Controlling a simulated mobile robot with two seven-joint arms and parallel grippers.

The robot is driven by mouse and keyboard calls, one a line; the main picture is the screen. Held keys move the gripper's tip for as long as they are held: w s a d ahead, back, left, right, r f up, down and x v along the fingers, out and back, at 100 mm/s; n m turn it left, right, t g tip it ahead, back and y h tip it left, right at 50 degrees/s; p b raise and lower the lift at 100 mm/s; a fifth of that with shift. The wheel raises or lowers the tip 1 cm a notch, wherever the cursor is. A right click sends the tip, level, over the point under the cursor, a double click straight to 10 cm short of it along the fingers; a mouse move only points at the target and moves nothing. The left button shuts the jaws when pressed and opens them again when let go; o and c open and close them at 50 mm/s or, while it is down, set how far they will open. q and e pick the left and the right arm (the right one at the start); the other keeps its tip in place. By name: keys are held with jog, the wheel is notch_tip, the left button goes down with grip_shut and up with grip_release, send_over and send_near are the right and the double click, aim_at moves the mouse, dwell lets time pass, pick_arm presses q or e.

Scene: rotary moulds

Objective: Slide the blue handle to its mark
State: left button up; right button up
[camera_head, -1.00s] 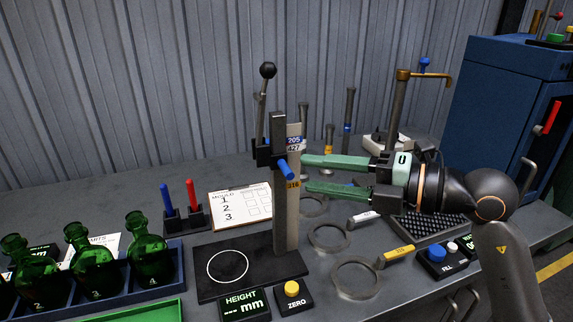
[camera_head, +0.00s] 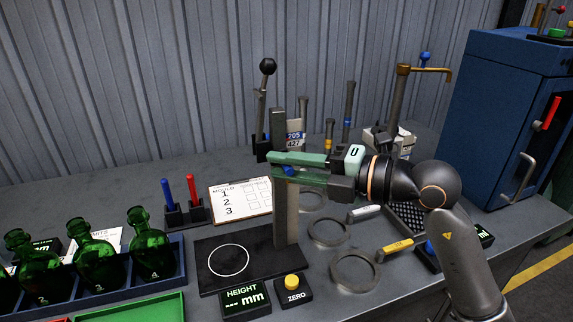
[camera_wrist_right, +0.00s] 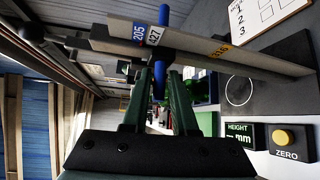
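The blue handle (camera_head: 290,171) is a short rod on the upright grey gauge column (camera_head: 286,222). My right gripper (camera_head: 280,166), with green fingers, reaches in from the right at the column. Its fingers are close together with the handle between them and appear shut on it. In the right wrist view the blue handle (camera_wrist_right: 160,78) shows between the two fingertips (camera_wrist_right: 161,68). The column (camera_wrist_right: 195,48) lies sideways there, with tags 205, 427 and a yellow 316. In the head view the fingers hide the yellow tag. I cannot tell which line is the mark. My left gripper is not in view.
A black base plate (camera_head: 215,272) with a white circle lies under the column. The height display (camera_head: 243,300) and yellow zero button (camera_head: 292,282) stand in front. Green bottles (camera_head: 97,258) are at left. A black-knobbed lever (camera_head: 262,105) rises behind. Metal rings (camera_head: 354,272) lie at right.

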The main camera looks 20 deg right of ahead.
grip_shut()
jog(key=shift+r, duration=0.1)
dwell(0.9)
